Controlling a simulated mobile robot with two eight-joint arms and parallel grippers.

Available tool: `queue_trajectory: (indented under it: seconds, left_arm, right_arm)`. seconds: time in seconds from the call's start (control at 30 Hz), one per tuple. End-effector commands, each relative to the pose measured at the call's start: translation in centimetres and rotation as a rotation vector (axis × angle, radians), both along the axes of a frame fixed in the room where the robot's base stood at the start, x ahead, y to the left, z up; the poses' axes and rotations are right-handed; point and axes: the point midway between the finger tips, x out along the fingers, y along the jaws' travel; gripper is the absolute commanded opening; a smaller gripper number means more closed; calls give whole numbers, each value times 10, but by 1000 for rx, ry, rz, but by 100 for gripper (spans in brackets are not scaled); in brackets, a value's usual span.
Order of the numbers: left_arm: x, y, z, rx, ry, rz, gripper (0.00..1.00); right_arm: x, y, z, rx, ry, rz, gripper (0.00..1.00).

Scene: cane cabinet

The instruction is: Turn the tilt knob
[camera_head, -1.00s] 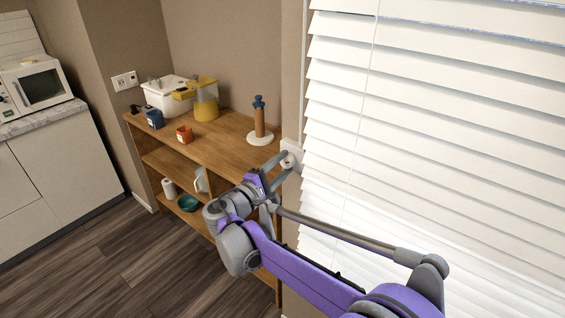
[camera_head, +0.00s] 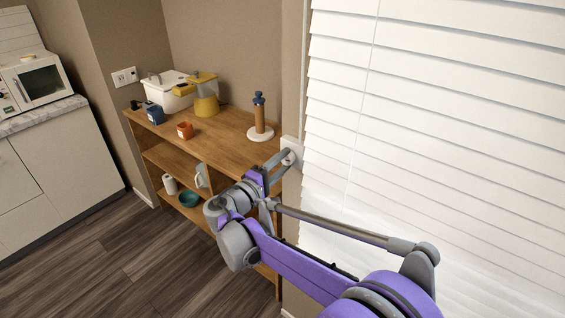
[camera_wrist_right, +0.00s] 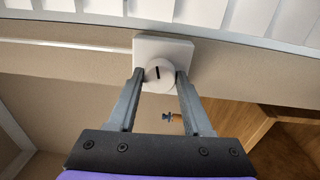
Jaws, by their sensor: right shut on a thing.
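The tilt knob (camera_wrist_right: 160,73) is a round white dial with a short dark mark, tilted slightly from upright, on a white wall plate (camera_wrist_right: 178,46). In the head view the plate (camera_head: 297,148) sits on the wall strip beside the window blind (camera_head: 440,130). My right gripper (camera_wrist_right: 159,74) has one finger on each side of the knob and is shut on it. In the head view my right gripper (camera_head: 287,158) reaches the plate and partly hides the knob. The blind's white slats overlap closely, with no clear gaps. My left gripper is not in view.
A wooden shelf unit (camera_head: 225,138) stands left of the plate, close to my right arm. The floor at lower left is clear.

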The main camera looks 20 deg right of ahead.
Motion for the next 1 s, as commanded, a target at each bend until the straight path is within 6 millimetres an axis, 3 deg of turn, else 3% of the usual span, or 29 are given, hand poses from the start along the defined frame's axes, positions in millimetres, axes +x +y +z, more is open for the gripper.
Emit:
queue_trajectory:
  seconds: [0.03, 0.07, 0.2, 0.57, 1.0]
  left_arm:
    - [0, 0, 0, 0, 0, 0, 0]
    - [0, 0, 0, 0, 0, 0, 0]
    - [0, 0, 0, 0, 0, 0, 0]
    - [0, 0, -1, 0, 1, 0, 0]
    - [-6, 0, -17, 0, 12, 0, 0]
  right_arm:
    - [0, 0, 0, 1, -1, 1, 0]
    - [0, 0, 0, 1, -1, 1, 55]
    - [0, 0, 0, 1, -1, 0, 80]
    - [-3, 4, -1, 1, 1, 2, 80]
    - [-52, 66, -5, 1, 1, 4, 80]
